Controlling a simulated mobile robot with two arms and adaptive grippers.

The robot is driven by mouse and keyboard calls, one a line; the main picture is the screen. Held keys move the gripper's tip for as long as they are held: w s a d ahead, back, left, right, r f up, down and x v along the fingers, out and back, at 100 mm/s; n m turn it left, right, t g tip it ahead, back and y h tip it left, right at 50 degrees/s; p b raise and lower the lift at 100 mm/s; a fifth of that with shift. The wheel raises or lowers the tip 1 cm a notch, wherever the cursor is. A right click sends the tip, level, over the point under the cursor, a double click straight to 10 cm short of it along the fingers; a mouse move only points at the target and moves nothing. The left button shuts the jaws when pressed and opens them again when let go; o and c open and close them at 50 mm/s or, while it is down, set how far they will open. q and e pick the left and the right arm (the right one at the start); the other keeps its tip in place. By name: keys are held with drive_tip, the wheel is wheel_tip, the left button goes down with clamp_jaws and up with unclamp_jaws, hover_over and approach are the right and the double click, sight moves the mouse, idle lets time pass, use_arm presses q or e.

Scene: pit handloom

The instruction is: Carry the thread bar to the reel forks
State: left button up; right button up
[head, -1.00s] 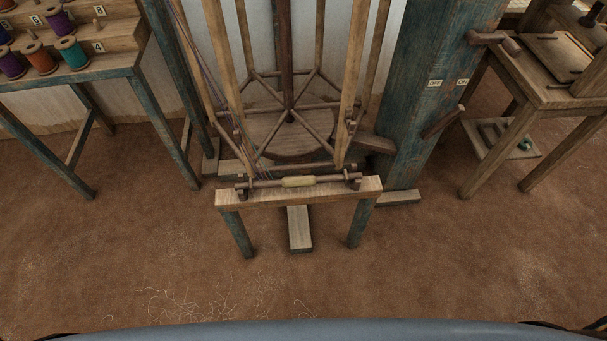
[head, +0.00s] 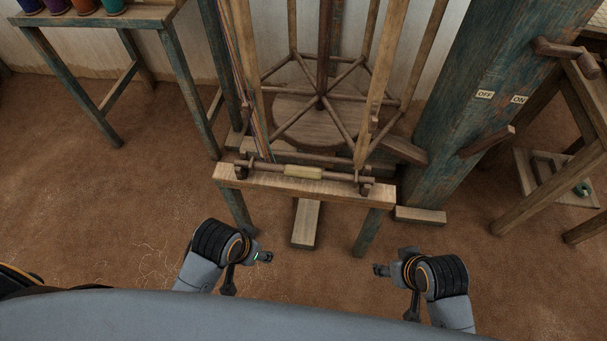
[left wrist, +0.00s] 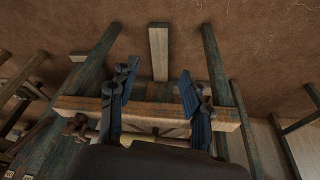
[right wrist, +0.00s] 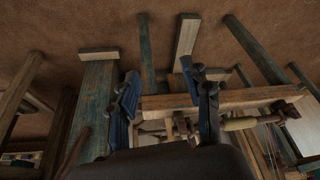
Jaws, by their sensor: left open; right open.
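The thread bar (head: 303,172) is a brown rod with a pale yellow middle grip. It lies across supports on a small wooden stand (head: 228,179) in front of the reel. Coloured threads run up from its left part. The reel (head: 322,104) has a spoked base and tall wooden posts; I cannot clearly make out its forks. My left gripper (head: 266,257) is open and empty, short of the stand. My right gripper (head: 380,269) is open and empty, also short of it, farther right. The bar's grip shows beyond the jaws in the right wrist view (right wrist: 240,123).
A blue-green post (head: 470,115) with OFF and ON labels and wooden levers stands right of the reel. A table (head: 150,18) with spools is at upper left. Another wooden table leg (head: 545,190) is at right. The floor (head: 110,210) at left is clear.

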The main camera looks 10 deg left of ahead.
use_arm(q)
drive_tip(key=w+d+r+m+h, duration=0.1)
drive_tip(key=w+d+r+m, duration=0.45)
drive_tip(key=d, duration=0.35)
use_arm(e)
drive_tip(key=w+a+r+n+y, duration=0.3)
drive_tip(key=w+a+r+n, duration=0.25)
drive_tip(key=a+r, duration=0.2)
use_arm(q)
drive_tip(key=m+g+y, duration=0.1)
drive_tip(key=m+y, duration=0.6)
drive_tip(key=m, duration=0.2)
approach(278, 167)
drive_tip(key=shift+n, duration=0.25)
drive_tip(key=v, duration=0.4)
drive_tip(key=shift+a+r+b, duration=0.15)
drive_tip(key=shift+b, duration=0.15)
use_arm(e)
drive_tip(key=n+g, duration=0.1)
drive_tip(key=n, duration=0.8)
approach(334, 175)
drive_tip(key=v, duration=0.4)
drive_tip(key=shift+w+r, duration=0.15)
drive_tip(key=shift+w, duration=0.15)
